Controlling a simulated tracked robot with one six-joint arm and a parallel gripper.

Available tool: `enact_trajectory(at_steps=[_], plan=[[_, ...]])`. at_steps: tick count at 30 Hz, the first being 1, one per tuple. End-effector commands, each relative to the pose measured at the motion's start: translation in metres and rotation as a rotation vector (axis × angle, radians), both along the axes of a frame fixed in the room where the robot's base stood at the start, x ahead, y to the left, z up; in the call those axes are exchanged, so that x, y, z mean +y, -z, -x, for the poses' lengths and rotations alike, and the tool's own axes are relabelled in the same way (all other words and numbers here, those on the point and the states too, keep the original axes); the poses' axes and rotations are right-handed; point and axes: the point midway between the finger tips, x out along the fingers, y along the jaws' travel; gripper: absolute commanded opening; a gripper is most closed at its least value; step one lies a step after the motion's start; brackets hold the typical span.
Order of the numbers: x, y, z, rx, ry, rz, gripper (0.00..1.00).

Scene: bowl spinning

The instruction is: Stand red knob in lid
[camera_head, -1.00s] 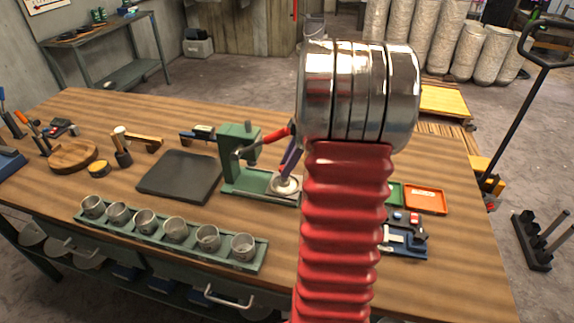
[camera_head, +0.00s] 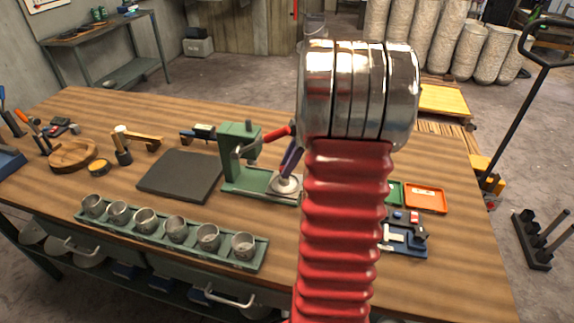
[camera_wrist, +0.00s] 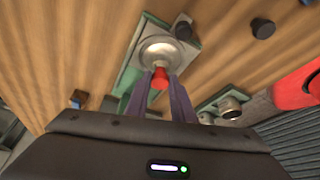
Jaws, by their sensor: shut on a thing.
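The red knob (camera_wrist: 160,76) sits between the purple fingertips of my gripper (camera_wrist: 160,86) in the wrist view. The gripper is shut on it. The round metal lid (camera_wrist: 160,49) lies right at the knob's far end in that view; I cannot tell whether they touch. In the head view the lid (camera_head: 285,186) rests on the base of the green press (camera_head: 240,160). One purple finger of my gripper (camera_head: 290,160) slants down just above the lid there.
The press's red-handled lever (camera_head: 278,134) is close to my gripper. A dark square plate (camera_head: 180,175) and a green rack of metal cups (camera_head: 165,235) lie to the left. An orange tray (camera_head: 425,198) and a blue tool holder (camera_head: 405,238) lie to the right.

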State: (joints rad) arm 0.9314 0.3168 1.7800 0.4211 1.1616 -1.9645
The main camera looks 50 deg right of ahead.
Motion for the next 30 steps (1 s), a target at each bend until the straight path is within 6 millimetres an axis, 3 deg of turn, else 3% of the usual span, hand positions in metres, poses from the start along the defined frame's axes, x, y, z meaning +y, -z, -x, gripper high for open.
enact_trajectory(at_steps=[30], plan=[[0.0001, 0.0067, -0.0001, 0.0, 0.0, 0.0, 0.01]])
